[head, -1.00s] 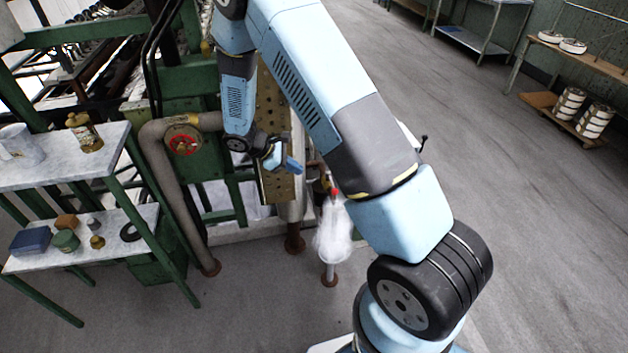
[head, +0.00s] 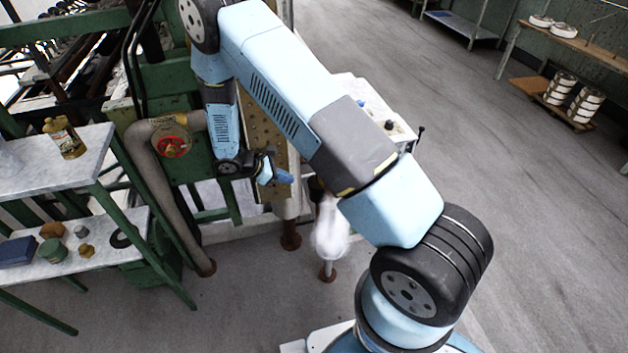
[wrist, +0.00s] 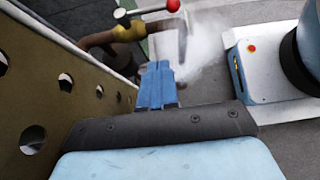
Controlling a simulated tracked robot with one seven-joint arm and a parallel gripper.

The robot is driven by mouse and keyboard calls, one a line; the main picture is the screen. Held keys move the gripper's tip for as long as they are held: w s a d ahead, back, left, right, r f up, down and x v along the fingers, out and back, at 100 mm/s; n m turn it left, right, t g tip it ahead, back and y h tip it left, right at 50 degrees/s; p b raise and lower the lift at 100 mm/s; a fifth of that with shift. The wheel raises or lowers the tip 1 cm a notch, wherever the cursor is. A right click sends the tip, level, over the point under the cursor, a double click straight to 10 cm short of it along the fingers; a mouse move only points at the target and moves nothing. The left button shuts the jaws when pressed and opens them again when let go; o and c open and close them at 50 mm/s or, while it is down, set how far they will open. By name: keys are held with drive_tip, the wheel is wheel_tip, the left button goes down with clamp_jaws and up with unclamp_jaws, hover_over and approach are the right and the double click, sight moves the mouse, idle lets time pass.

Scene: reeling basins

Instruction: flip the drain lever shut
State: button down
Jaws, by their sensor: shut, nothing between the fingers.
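The drain lever (wrist: 150,10) is a pale metal bar with a red ball knob, near the top of the wrist view. It lies above a brass valve (wrist: 128,31) on a rusty pipe. White steam or spray spreads beside the valve and also shows in the head view (head: 330,232) above a floor drain (head: 327,272). In the head view, the lever is hidden behind my arm. My gripper (wrist: 157,66) has its blue fingers closed and empty, just short of the valve and below the lever in the picture. It also shows in the head view (head: 288,178), beside the perforated panel.
The perforated brass-coloured panel (wrist: 50,75) stands close along the gripper's left. A red handwheel (head: 173,146) sits on a thick pipe farther left. Shelves (head: 75,250) with jars stand at the left. Open floor (head: 520,200) lies to the right.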

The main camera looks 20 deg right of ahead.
drive_tip(key=d+f, duration=0.5)
drive_tip(key=d, duration=0.6)
drive_tip(key=shift+d+f, duration=0.2)
drive_tip(key=shift+d, duration=0.1)
drive_tip(key=shift+n+t, duration=0.3)
